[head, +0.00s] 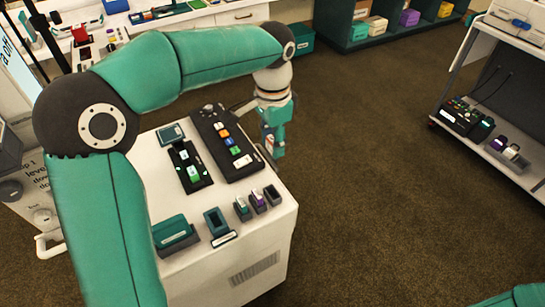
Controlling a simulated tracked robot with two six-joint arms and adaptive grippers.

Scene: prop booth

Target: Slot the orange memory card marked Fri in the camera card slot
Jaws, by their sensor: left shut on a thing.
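My left gripper (271,146) points down just past the right edge of the white cabinet top. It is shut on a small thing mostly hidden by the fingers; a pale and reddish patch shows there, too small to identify. A long black panel (228,148) on the cabinet carries small blue, orange, yellow and white pieces, with an orange one (224,133) near its middle. Any Fri mark is too small to read. I cannot make out the camera card slot for sure. My right gripper is out of view; only part of that arm shows at the bottom right.
The white cabinet (262,240) also bears a black tray (187,166) with green pieces, a teal box (172,231), a teal frame (216,222) and several small upright holders (258,202). A white shelf cart (500,160) stands at right. The carpet between is clear.

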